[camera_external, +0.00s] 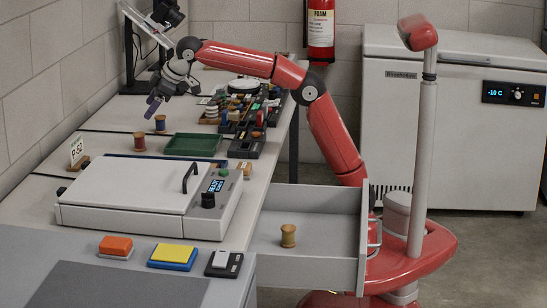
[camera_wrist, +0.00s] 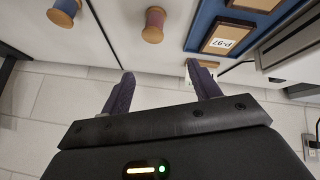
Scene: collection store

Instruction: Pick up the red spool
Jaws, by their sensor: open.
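The red spool (camera_external: 139,141), reddish-brown with wooden ends, stands upright on the bench left of the green tray. In the wrist view the red spool (camera_wrist: 153,25) is near the top, beyond my fingertips. A blue spool (camera_external: 160,123) stands close by, behind and to the right of it; it also shows in the wrist view (camera_wrist: 64,10), cut by the top edge. My gripper (camera_external: 153,105) is above the bench, higher than the spools and apart from them. Its purple fingers (camera_wrist: 160,74) are spread and empty.
A green tray (camera_external: 193,145) and a white lidded device (camera_external: 145,190) with a handle lie near the spools. A small "P-52" sign (camera_external: 77,150) stands by the wall. Crowded small items fill the bench further right. An open drawer (camera_external: 330,255) holds a yellowish spool (camera_external: 288,235).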

